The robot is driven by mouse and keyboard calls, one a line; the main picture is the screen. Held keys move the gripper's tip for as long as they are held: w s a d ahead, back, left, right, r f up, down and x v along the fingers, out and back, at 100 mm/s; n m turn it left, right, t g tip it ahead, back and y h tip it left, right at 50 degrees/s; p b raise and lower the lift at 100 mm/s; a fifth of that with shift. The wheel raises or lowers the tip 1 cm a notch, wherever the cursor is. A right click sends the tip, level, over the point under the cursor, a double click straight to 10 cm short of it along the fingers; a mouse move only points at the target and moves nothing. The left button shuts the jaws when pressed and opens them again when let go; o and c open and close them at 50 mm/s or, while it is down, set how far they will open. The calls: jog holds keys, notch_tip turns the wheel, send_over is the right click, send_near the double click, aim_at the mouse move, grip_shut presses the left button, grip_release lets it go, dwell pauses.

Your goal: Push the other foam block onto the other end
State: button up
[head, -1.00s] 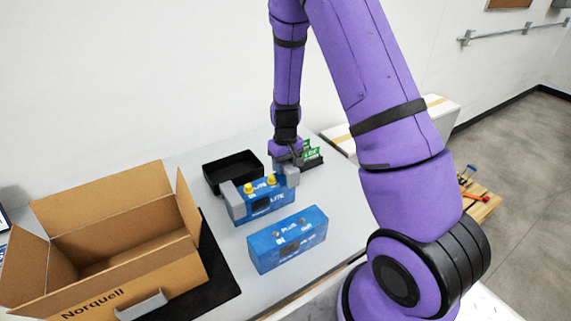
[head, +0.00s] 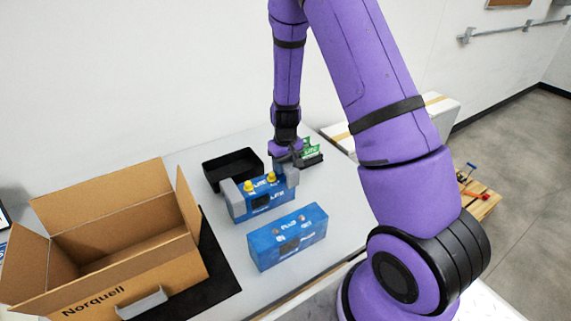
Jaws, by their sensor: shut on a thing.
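A blue analyser (head: 264,203) with two yellow caps on top stands on the table. One grey foam block (head: 232,201) sits on its left end. The other grey foam block (head: 291,174) is at its right end, against or over that end; how far it is seated cannot be told. My gripper (head: 285,164) is at the right foam block, shut on it from above. The fingertips are partly hidden by the wrist and the block.
An open cardboard box (head: 130,280) stands left on a black mat (head: 222,279). A black tray (head: 232,163) is behind the analyser, and a dark holder with green cards (head: 311,155) is behind right.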

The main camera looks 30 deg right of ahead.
jog(key=shift+f, duration=0.8)
dwell(0.8)
jog(key=o, duration=1)
jog(key=shift+r, duration=3.5)
